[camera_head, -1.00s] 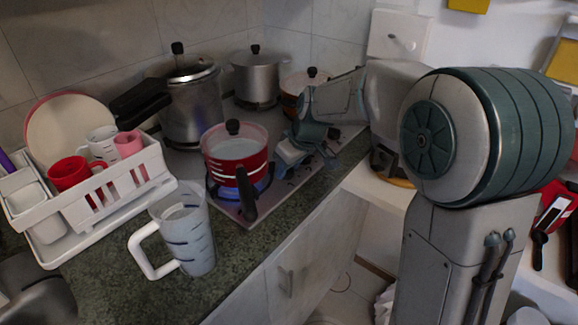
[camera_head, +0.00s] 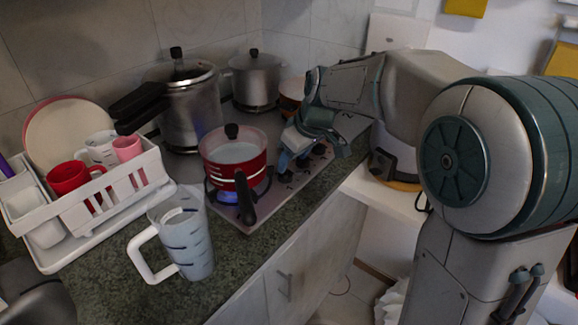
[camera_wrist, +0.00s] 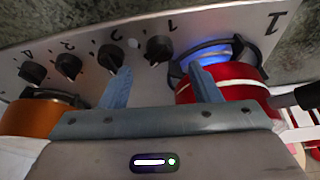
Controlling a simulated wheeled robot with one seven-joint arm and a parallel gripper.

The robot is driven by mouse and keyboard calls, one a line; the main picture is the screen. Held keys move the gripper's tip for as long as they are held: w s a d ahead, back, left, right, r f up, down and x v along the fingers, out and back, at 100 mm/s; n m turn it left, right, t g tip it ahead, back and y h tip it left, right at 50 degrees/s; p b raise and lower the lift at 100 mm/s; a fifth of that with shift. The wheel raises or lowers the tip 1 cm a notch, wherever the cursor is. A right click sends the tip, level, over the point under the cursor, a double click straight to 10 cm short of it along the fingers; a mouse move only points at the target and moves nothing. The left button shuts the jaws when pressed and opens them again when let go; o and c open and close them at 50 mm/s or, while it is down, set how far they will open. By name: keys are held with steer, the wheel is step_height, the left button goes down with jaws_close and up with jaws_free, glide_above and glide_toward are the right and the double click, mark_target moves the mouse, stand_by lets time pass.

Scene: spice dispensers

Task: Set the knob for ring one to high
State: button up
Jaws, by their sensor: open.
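The knob for ring one (camera_wrist: 160,48) is a black round knob beside a printed 1 on the hob's steel front strip. In the wrist view it lies just ahead of the gap between my fingertips. My gripper (camera_wrist: 161,78) is open and empty, its two blue fingers apart and pointing towards the knob strip. In the head view my gripper (camera_head: 292,152) is low over the hob's front edge, right of the red pot (camera_head: 233,163). A blue flame (camera_wrist: 213,72) burns under this pot, by the large 1. Whether the fingers touch anything cannot be told.
Further black knobs (camera_wrist: 112,55) sit in a row beside it. An orange pot (camera_wrist: 38,118) is at the wrist view's left. The red pot's black handle (camera_head: 245,197) sticks out over the counter. A measuring jug (camera_head: 188,240) and white dish rack (camera_head: 110,200) stand left.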

steer(key=v, duration=0.8)
steer(key=shift+r, duration=0.25)
steer(key=s+d+f+m+h+p, duration=0.1)
steer(key=s+d+f+m+p, duration=0.1)
steer(key=s, duration=0.5)
steer(key=s+d+f+m+h+p, duration=0.1)
steer(key=s+d+m+p, duration=0.1)
steer(key=s+d+m, duration=0.2)
steer(key=s+d+f+m+h+p, duration=0.1)
steer(key=s+d+f+m+p, duration=0.1)
steer(key=s+d, duration=0.4)
steer(key=s+m, duration=0.1)
steer(key=s, duration=0.3)
steer(key=shift+s+f+m, duration=0.25)
steer(key=shift+f+m, duration=0.05)
